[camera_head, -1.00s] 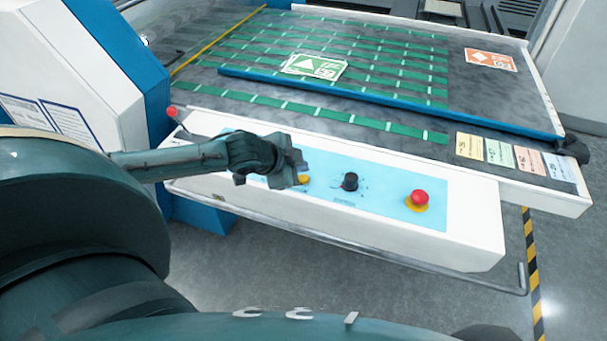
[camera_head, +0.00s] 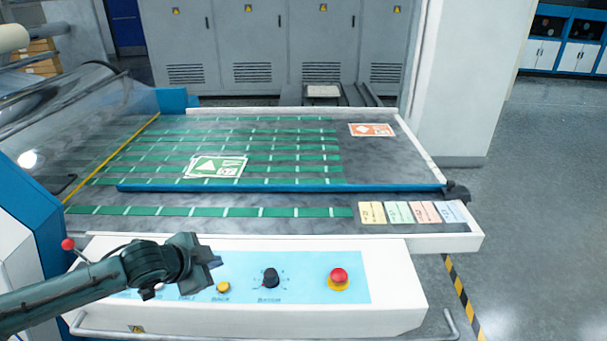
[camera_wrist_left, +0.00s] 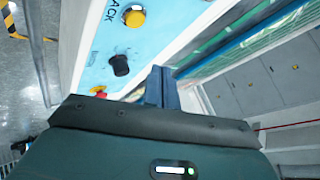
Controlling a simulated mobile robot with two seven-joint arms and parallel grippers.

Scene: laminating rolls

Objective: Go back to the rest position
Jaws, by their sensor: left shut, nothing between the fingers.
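My left gripper (camera_head: 208,264) is shut and empty in the head view. It hovers over the left part of the light blue control panel (camera_head: 310,265), to the left of the yellow button (camera_head: 223,287). In the left wrist view its shut fingers (camera_wrist_left: 160,87) point up the picture, and the yellow button (camera_wrist_left: 134,16) and black knob (camera_wrist_left: 119,65) lie ahead and to the left. In the head view the gripper and wrist hide the panel's left end. My right gripper is not in any view.
The panel also carries a black knob (camera_head: 270,277) and a red emergency button (camera_head: 339,276). Behind it is a conveyor with green belts (camera_head: 290,145), a blue bar (camera_head: 300,188) and coloured cards (camera_head: 425,212). A metal rail (camera_head: 250,336) runs along the front. Open floor (camera_head: 540,230) lies right.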

